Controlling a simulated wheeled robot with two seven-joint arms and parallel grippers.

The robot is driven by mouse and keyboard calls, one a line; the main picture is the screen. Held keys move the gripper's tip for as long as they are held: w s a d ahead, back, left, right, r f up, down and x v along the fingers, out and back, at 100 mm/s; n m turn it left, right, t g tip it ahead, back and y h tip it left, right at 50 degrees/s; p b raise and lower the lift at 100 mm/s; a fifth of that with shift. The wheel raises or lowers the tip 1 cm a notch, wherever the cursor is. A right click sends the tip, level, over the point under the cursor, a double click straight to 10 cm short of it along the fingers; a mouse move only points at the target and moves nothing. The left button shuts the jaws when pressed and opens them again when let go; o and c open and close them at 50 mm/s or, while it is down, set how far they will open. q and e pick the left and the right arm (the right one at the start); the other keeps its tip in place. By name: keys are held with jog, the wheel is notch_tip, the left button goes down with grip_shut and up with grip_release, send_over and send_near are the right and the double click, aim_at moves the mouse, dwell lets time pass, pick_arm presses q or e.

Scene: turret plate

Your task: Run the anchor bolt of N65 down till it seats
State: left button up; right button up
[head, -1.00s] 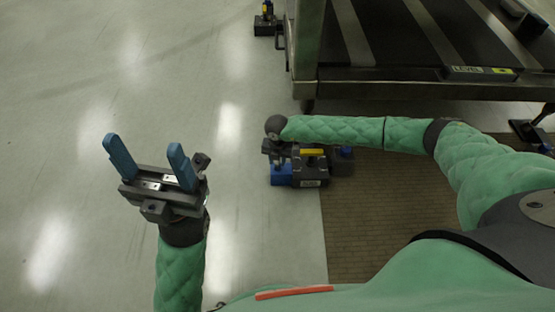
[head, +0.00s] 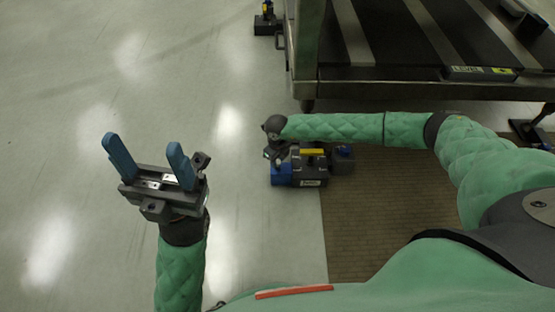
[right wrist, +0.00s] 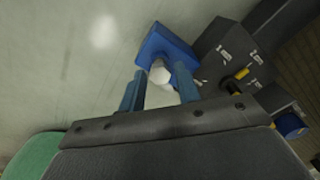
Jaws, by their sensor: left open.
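A dark floor unit (head: 311,172) with a yellow bar on top and a blue foot (head: 282,174) on its left stands at the mat's edge; its front label is too small to read. In the right wrist view, a pale round bolt head (right wrist: 160,72) stands on the blue foot (right wrist: 165,45). My right gripper (right wrist: 160,72) has its two blue fingers apart, one on each side of the bolt head, with gaps showing. In the head view, my right wrist hides the bolt. My left gripper (head: 145,145) is open and empty over bare floor at the left.
A metal-framed cart or conveyor (head: 410,85) with a "LEVEL" device (head: 480,72) stands behind the unit. Similar small units stand at the top (head: 267,22) and at the right edge (head: 532,132). A brown ribbed mat (head: 380,220) lies under my right arm. The floor at left is clear.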

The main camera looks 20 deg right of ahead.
jog(key=n, duration=0.6)
dwell(0.3)
